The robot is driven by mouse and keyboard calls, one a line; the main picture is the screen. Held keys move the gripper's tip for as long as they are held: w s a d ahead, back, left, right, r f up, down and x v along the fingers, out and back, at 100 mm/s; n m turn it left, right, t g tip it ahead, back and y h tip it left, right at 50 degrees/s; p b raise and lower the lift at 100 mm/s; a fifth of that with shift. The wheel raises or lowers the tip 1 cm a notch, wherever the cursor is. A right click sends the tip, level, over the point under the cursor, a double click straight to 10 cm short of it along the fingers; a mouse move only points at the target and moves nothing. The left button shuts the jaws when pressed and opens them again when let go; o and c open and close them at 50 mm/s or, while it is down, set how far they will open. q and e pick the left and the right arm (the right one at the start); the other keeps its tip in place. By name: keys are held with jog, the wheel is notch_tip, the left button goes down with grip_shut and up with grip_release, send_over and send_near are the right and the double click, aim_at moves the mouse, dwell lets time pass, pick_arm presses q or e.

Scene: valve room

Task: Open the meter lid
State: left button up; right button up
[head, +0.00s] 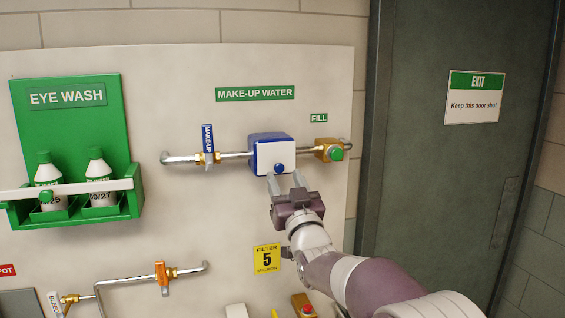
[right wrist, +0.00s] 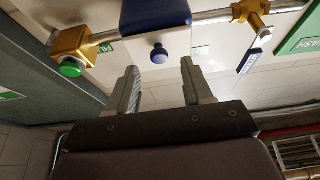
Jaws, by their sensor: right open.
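The meter (head: 261,160) is a white and blue box on the make-up water pipe. Its blue lid (head: 266,138) looks closed, and a small round blue knob (head: 280,167) sticks out of the front. The right wrist view shows the blue lid (right wrist: 155,15) and the knob (right wrist: 159,52) too. My right gripper (head: 285,180) is open and empty, just below and in front of the meter. In the right wrist view, the knob is beyond the gap between the fingertips (right wrist: 160,68), roughly centred and apart from both. My left gripper is not in view.
A blue-handled valve (head: 208,145) is left of the meter, and a brass fitting with a green button (head: 336,153) is right. A green eye wash rack (head: 75,110) hangs at left. A grey door (head: 455,160) stands at right.

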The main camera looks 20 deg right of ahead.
aim_at(280, 172)
jog(key=w, duration=0.3)
jog(key=shift+w+r+p, duration=0.15)
jog(key=shift+r+p, duration=0.05)
jog(key=shift+p, duration=0.15)
jog(key=shift+s+r, duration=0.15)
jog(key=shift+s, duration=0.2)
jog(key=shift+w, duration=0.1)
grip_shut()
